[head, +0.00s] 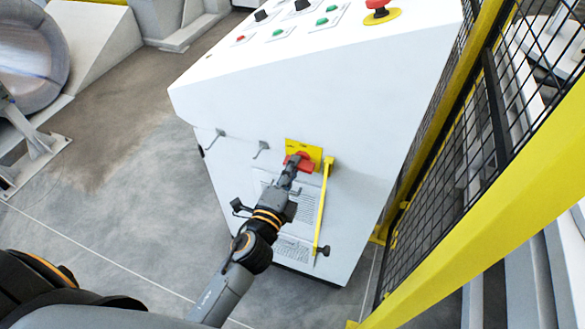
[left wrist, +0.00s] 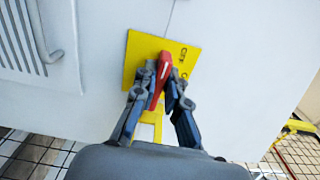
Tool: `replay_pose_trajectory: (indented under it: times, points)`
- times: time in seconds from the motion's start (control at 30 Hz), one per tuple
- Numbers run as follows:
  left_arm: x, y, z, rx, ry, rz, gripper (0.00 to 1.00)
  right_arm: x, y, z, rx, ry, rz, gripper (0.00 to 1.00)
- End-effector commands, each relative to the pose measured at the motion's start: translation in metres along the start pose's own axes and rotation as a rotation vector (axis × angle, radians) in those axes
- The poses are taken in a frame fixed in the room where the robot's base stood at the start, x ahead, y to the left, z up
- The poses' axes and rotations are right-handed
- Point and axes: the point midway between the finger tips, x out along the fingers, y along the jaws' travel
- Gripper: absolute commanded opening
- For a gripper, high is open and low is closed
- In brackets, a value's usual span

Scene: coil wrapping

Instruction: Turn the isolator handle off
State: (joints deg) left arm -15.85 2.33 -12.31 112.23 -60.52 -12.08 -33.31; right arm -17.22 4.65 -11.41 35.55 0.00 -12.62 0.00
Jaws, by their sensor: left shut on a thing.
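The isolator is a yellow plate (head: 314,152) with a red handle (head: 304,161) on the front of a white control cabinet (head: 290,115). My left gripper (head: 293,165) reaches up to the plate and is shut on the red handle. In the left wrist view the two fingers (left wrist: 163,95) stand on either side of the red handle (left wrist: 162,75), which points nearly upright, slightly tilted, over the yellow plate (left wrist: 140,52). Lettering shows on the plate's right side. The fingers partly cover the handle in the head view. My right gripper is not in view.
A yellow bar (head: 323,205) hangs down the cabinet front beside the isolator. Hooks (head: 261,148) and vents sit on the panel. Buttons and a red emergency stop (head: 378,8) are on the sloped top. A yellow-framed mesh fence (head: 450,150) stands close on the right. Open floor (head: 110,190) lies left.

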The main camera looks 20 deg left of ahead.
Motion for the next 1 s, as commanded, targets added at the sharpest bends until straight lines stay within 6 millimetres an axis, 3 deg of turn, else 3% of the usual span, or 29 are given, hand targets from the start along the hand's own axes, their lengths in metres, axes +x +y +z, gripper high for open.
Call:
replay_pose_trajectory:
  times: [0.63, 0.67, 0.77, 1.0]
  points:
    - [0.0, 0.0005, 0.0004, -0.055, -0.001, 0.0, 0.0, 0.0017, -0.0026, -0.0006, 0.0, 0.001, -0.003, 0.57]
    - [0.0, 0.0005, 0.0004, -0.055, -0.001, 0.0, 0.14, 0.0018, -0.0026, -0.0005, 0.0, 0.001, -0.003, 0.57]
    - [0.0, 0.0006, 0.0004, -0.055, -0.001, 0.0, 0.34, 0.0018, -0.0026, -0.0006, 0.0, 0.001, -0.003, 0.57]
    - [0.0, 0.0006, 0.0001, -0.053, -0.001, 0.0, 0.35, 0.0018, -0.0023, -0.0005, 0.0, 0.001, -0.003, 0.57]
